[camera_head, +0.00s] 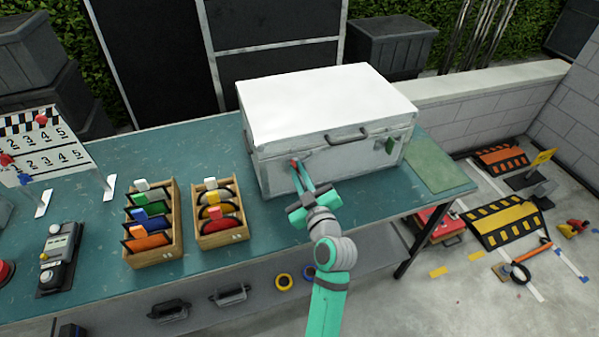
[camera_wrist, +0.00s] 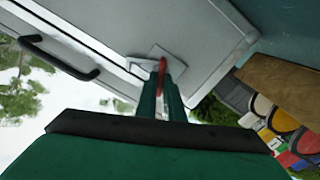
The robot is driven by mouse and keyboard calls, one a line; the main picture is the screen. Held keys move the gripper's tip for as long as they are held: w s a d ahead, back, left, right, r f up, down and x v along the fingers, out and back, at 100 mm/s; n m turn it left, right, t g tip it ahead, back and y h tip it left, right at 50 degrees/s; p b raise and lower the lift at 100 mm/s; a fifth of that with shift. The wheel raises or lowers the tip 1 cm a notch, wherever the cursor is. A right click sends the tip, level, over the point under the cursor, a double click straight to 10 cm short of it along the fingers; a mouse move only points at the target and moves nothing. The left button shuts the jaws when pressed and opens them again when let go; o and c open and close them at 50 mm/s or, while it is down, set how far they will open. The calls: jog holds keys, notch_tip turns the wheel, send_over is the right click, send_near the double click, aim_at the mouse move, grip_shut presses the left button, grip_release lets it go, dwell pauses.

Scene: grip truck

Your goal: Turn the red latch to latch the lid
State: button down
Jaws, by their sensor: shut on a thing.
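The white case (camera_head: 330,100) stands on the teal table with its lid down. The red latch (camera_head: 294,162) is on the left part of the case's front face. My gripper (camera_head: 299,170) reaches the case front from below, with its fingertips at the latch. In the wrist view the red latch (camera_wrist: 162,68) sits between the two green fingertips (camera_wrist: 161,84), in front of a pale plate on the case. The fingers are shut on it. A green latch (camera_head: 390,145) is on the right part of the front. The fingers hide part of the red latch.
Two wooden boxes (camera_head: 182,232) with coloured discs stand left of the case. A dark handle (camera_head: 347,136) sticks out from the case front; it also shows in the wrist view (camera_wrist: 58,58). A green mat (camera_head: 432,165) lies at the table's right end.

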jog(key=n, duration=0.6)
jog(key=shift+a+n, duration=0.15)
jog(key=shift+n, duration=0.15)
jog(key=n, duration=0.4)
jog(key=shift+f+n, duration=0.2)
jog(key=shift+n, duration=0.8)
jog(key=shift+f, duration=0.1)
jog(key=c, duration=1.9)
grip_release()
jog(key=shift+s+a, duration=0.1)
jog(key=shift+o, duration=0.2)
